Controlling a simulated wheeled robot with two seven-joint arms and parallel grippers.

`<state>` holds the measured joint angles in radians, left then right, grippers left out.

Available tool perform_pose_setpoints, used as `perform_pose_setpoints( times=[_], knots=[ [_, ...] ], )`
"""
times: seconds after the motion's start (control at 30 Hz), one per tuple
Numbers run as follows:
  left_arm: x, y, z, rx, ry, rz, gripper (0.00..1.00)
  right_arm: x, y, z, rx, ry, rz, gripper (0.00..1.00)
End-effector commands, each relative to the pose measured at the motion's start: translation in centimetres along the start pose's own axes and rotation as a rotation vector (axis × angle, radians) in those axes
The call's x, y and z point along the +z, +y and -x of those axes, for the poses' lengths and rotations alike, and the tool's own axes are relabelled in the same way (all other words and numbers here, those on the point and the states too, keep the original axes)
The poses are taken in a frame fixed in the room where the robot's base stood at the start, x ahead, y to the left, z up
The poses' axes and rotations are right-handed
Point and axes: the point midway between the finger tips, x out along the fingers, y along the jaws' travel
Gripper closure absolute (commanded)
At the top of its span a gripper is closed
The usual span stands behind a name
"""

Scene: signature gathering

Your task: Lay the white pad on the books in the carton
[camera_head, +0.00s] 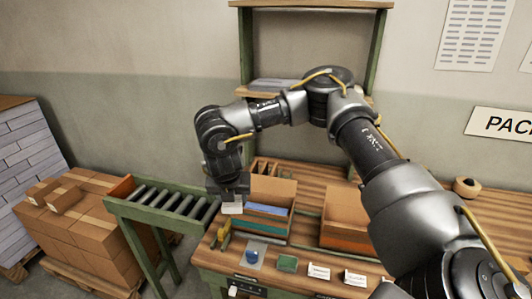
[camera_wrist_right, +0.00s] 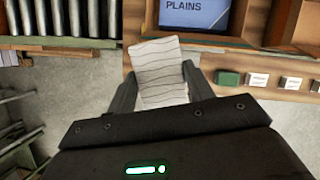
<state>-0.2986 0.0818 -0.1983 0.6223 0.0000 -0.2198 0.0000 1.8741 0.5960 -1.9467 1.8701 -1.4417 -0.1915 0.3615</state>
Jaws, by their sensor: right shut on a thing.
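My right gripper (camera_head: 231,200) is shut on the white pad (camera_head: 232,209), above the front left of the carton (camera_head: 283,190). In the right wrist view the pad (camera_wrist_right: 160,62), white with wavy grey lines, stands between the two fingers of my right gripper (camera_wrist_right: 158,88). A blue book (camera_wrist_right: 195,14) marked "PLAINS" lies in the carton, just beyond the pad in that view. In the head view the books (camera_head: 266,210) show blue through the carton's cut-down front. The pad's underside is hidden. My left gripper is not in view.
A second open carton (camera_head: 345,207) stands to the right on the wooden bench (camera_head: 300,171). A blue round thing (camera_head: 252,256), a green block (camera_head: 287,263) and small white cards (camera_head: 319,271) line the front edge. A roller conveyor (camera_head: 165,203) stands at left. A tape roll (camera_head: 466,187) lies at right.

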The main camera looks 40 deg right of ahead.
Motion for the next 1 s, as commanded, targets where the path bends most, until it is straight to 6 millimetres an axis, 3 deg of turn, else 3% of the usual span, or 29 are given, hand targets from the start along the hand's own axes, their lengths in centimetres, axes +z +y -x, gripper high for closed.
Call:
perform_pose_setpoints(
  times=[0.03, 0.6, 0.8, 1.0],
  knots=[
    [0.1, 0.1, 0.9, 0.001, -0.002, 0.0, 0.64, 1.1, -0.8, 0.1, 0.038, 0.008, 0.077, 0.7],
    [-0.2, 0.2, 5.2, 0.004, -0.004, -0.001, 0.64, 10.7, -7.7, -0.6, 0.405, 0.006, 0.967, 0.7],
    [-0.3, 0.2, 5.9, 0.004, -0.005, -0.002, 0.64, 12.3, -9.5, -0.8, 0.472, 0.006, 1.134, 0.7],
    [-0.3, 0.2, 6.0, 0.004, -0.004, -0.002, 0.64, 12.7, -10.0, -0.9, 0.492, 0.003, 1.187, 0.7]
  ],
)
